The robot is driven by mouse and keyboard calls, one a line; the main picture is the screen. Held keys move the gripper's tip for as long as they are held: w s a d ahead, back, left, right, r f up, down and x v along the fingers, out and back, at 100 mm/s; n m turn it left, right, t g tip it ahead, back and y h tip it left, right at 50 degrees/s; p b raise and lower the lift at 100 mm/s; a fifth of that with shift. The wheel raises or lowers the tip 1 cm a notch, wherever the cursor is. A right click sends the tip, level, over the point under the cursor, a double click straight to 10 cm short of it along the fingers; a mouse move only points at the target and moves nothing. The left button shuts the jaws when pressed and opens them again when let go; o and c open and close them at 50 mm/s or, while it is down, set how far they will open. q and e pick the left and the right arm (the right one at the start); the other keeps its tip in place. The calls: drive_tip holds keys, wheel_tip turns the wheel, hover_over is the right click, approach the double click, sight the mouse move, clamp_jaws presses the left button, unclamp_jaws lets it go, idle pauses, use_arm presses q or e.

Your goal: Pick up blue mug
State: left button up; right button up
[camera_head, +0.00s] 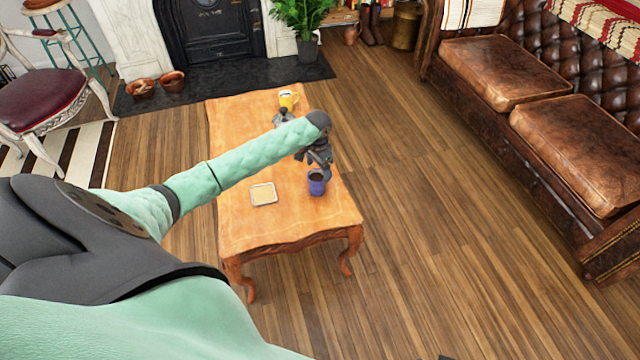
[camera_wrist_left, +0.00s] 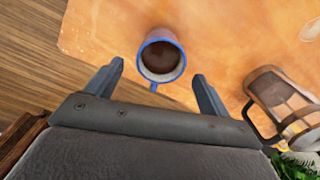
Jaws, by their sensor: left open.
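The blue mug (camera_head: 317,184) stands upright on the wooden coffee table (camera_head: 238,220), near its right edge, with dark liquid inside. My left gripper (camera_head: 319,165) is just above and behind the mug in the head view, pointing down toward it. In the left wrist view the blue mug (camera_wrist_left: 161,52) lies ahead of and between the two spread fingers of the left gripper (camera_wrist_left: 158,70), its handle toward the palm. The fingers are open and empty; whether they are level with the mug is unclear. My right gripper is not in view.
A small pale square dish (camera_head: 263,194) lies left of the mug. A yellow mug (camera_head: 288,99) and a metal pot (camera_head: 282,117) stand farther back. A glass-like vessel with a dark handle (camera_wrist_left: 275,95) is right of the fingers. A brown leather sofa (camera_head: 500,75) stands right, beyond clear floor.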

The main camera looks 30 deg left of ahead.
sight(319, 175)
use_arm(q)
drive_tip(key=shift+w+f+p, duration=0.2)
drive_tip(key=shift+f+p, duration=0.2)
drive_tip(key=shift+f, duration=2.1)
drive_tip(key=c, duration=1.4)
drive_tip(key=shift+o, duration=0.2)
drive_tip(key=shift+r, duration=0.15)
